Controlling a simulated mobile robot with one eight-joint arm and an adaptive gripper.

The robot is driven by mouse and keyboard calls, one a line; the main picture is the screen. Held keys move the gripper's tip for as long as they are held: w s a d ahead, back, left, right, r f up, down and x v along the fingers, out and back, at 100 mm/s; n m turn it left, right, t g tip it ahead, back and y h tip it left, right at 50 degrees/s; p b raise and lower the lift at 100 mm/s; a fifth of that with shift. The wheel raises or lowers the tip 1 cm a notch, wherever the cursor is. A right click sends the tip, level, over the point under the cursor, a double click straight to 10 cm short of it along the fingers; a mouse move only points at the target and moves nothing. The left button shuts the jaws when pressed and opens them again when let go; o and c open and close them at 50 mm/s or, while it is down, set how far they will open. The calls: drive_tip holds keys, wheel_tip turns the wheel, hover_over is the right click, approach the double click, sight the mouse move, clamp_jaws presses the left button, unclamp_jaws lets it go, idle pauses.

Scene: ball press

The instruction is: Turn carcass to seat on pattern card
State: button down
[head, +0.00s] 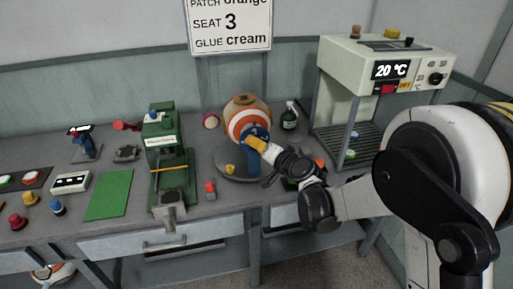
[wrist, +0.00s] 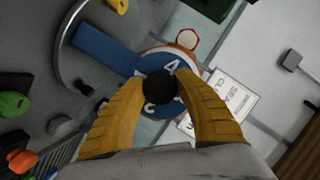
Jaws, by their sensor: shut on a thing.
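The carcass (head: 247,105), a tan ball with orange and white bands, sits on a round grey stand at the back of the bench. My gripper (head: 257,143) is at this disc. In the wrist view, its yellow fingers (wrist: 160,88) are shut on a round black knob (wrist: 158,97) at the disc. The fingers and knob hide part of the lettering. The pattern card (head: 230,22) stands behind and reads orange patch, seat 3, cream glue.
A green press (head: 163,150) with an orange band stands left of the carcass. A heater box (head: 350,62) reading 20 °C stands at right. A green mat (head: 109,194) lies clear at left.

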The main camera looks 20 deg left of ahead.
drive_tip(key=shift+m, duration=0.3)
idle(0.4)
drive_tip(key=c, duration=0.9)
unclamp_jaws()
drive_tip(key=v, duration=1.2)
drive_tip(key=shift+f, duration=0.15)
